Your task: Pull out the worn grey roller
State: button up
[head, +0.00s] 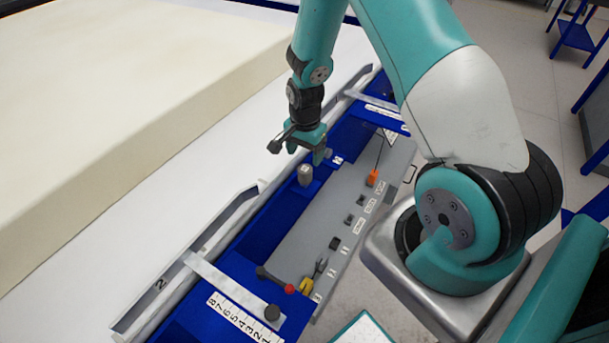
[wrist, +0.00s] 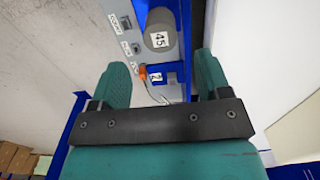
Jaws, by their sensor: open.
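A short grey cylinder (head: 305,174), the only grey roller-like piece I make out, stands on the blue frame (head: 262,222) in the head view. In the wrist view the grey cylinder (wrist: 160,27) shows a white label reading 45 and lies beyond the fingertips, near the top edge. I cannot tell wear on it. My gripper (head: 318,155) is just behind and right of the cylinder in the head view, pointing down. In the wrist view my gripper (wrist: 159,70) has its two teal fingers wide apart with nothing held between them.
A large cream foam block (head: 130,110) fills the left. A grey tool tray (head: 320,225) on the right holds an orange-handled tool (head: 372,178), a red-tipped tool (head: 288,288) and labelled small parts.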

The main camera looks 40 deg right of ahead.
aim_at(305, 168)
notch_tip(305, 168, down, 8)
jog(key=b, duration=0.6)
jog(key=shift+f, duration=0.25)
dwell(0.7)
jog(key=shift+r, duration=0.1)
jog(key=c, duration=1.2)
jog(key=shift+r+p, duration=2.5)
jog(key=shift+r, duration=0.5)
